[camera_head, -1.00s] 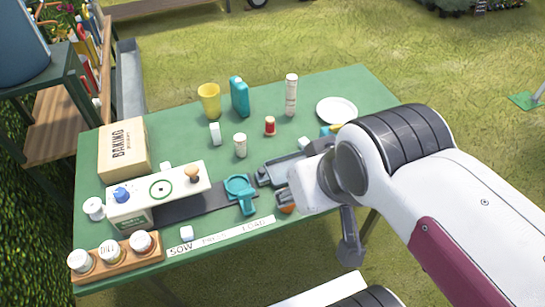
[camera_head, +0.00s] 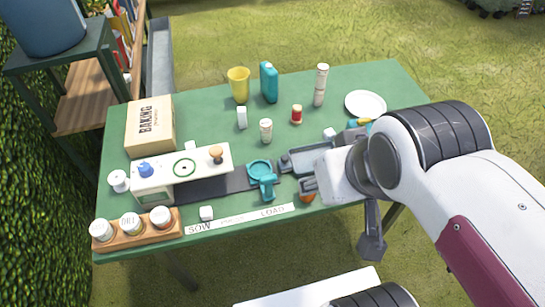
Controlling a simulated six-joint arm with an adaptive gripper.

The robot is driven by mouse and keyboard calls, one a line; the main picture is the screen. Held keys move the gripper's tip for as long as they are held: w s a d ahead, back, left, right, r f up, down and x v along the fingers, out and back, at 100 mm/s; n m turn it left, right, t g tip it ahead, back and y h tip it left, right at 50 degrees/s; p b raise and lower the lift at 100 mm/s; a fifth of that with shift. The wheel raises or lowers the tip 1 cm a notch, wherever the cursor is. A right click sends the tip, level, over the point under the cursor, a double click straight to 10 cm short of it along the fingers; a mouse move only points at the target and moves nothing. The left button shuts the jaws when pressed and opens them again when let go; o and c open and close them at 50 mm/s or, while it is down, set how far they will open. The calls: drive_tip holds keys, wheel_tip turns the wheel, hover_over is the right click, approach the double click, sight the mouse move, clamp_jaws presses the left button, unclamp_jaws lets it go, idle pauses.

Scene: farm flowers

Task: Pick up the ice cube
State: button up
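Several small white blocks lie on the green table, and I cannot tell for sure which is the ice cube. A third (camera_head: 190,147) shows behind the white box. My gripper (camera_head: 303,174) is low over the table's front right, pointing left, well to the right of the front cube. Its grey fingers blend with grey parts around them, so its opening is unclear.
A teal round-headed tool (camera_head: 262,177) stands just left of my gripper. A white box with knobs (camera_head: 207,163), a rack of white jars (camera_head: 136,229) and a cardboard box (camera_head: 150,126) fill the left. Cups and bottles stand behind, with a white plate (camera_head: 365,104) at back right.

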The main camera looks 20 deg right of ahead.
drive_tip(key=shift+a, duration=0.1)
drive_tip(key=n+g+y, duration=0.5)
drive_tip(key=n, duration=1)
approach(207, 213)
drive_tip(key=a, duration=0.1)
drive_tip(key=shift+w+f+n+h, duration=0.3)
drive_tip(key=shift+f+n, duration=0.1)
drive_tip(key=shift+n, duration=0.6)
drive_tip(key=shift+f, duration=0.1)
drive_tip(key=shift+x, duration=1.3)
